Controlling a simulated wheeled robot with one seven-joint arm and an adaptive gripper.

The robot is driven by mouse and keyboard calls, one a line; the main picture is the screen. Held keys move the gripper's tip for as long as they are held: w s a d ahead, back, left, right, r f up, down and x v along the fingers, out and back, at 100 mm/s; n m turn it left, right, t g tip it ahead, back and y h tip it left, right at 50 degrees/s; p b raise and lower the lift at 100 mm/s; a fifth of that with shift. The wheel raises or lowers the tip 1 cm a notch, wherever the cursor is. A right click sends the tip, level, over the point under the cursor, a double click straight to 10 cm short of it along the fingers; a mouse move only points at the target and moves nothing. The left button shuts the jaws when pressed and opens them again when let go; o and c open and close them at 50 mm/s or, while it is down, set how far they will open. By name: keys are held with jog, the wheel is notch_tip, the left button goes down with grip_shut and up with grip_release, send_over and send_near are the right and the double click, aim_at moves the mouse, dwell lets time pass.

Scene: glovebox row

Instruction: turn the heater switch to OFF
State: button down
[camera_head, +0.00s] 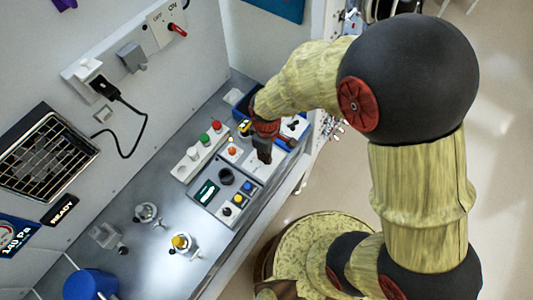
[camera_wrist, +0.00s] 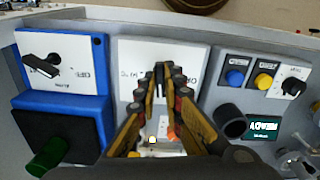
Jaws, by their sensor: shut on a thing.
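My gripper (camera_wrist: 166,78) reaches over the middle white panel (camera_wrist: 132,60) in the wrist view. Its fingertips are shut on the small dark handle of a switch there, which I take to be the heater switch. The fingers hide most of the handle, so its exact angle cannot be told. Small printing shows on both sides of the fingertips, too blurred to read surely. In the head view my gripper (camera_head: 263,155) points down at the bench, and its body covers much of this panel.
Left in the wrist view is a blue box with a black lever switch (camera_wrist: 42,65) and a green knob (camera_wrist: 48,157). On the right is a panel with a blue button (camera_wrist: 235,78), a yellow button (camera_wrist: 263,81), a black knob (camera_wrist: 293,87) and a black cylinder (camera_wrist: 228,120).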

jog(key=c, duration=1.9)
grip_release()
notch_tip(320, 180, up, 12)
jog(key=s+d+r+m+t+b, duration=0.2)
jog(key=s+d+r+m+b, duration=0.1)
jog(key=d+m, duration=0.1)
jog(key=s+d+r+m+t+b, duration=0.1)
jog(key=s+d+r+m+b, duration=0.1)
jog(key=d, duration=0.4)
jog(key=s+d+r+m+t+b, duration=0.2)
jog(key=s+d+r+m+b, duration=0.1)
jog(key=s+d+r+m, duration=0.1)
jog(key=shift+s+d+r+m+t+b, duration=0.3)
jog(key=shift+d+r+m, duration=0.25)
jog(key=shift+m, duration=0.25)
